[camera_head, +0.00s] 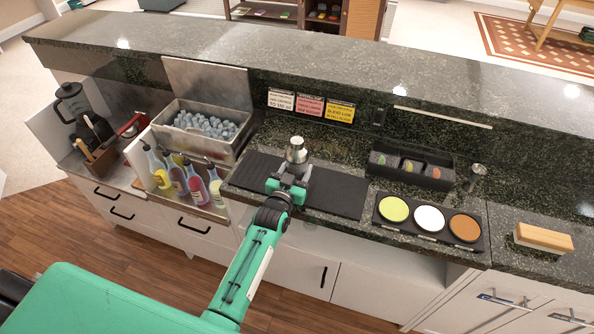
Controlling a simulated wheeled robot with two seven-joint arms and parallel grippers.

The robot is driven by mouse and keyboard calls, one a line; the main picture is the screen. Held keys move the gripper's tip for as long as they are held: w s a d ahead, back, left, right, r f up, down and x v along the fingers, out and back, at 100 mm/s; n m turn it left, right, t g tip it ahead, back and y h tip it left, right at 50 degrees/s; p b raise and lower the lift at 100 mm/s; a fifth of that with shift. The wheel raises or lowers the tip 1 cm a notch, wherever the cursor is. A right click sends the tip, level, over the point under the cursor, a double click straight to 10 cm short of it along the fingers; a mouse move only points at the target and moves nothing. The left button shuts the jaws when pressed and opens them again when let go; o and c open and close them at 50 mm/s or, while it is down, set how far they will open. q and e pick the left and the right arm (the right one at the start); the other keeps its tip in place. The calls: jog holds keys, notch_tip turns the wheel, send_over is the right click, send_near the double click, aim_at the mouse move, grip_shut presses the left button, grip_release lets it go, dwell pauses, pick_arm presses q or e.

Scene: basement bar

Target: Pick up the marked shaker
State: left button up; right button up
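A silver metal shaker (296,149) stands upright over the black bar mat (340,192) on the counter. No mark shows on it. My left gripper (293,171) is right at the shaker's lower part, with its teal fingers around or just in front of it. The gripper hides the shaker's base, so I cannot tell whether the fingers touch it or whether it rests on the mat. My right gripper is not in view.
A garnish tray (411,164) and a rimmer tray with three round dishes (430,218) are to the right. A raised bar ledge (300,72) runs behind.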

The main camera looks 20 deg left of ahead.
pick_arm(q)
jog(key=shift+c, duration=0.7)
jog(key=shift+r, duration=0.1)
jog(key=shift+r, duration=0.2)
notch_tip(320, 180, up, 19)
jog(key=b, duration=0.3)
jog(key=shift+r, duration=0.15)
jog(key=s+f, duration=0.4)
jog(key=s, duration=0.3)
jog(key=s+a+f, duration=0.1)
jog(key=s+f, duration=0.3)
jog(key=s, duration=0.3)
jog(key=s+a+f+y, duration=0.1)
jog(key=s+f, duration=0.2)
jog(key=s, duration=0.4)
jog(key=shift+s+f+n, duration=0.3)
jog(key=shift+s+f, duration=0.05)
jog(key=shift+f, duration=0.05)
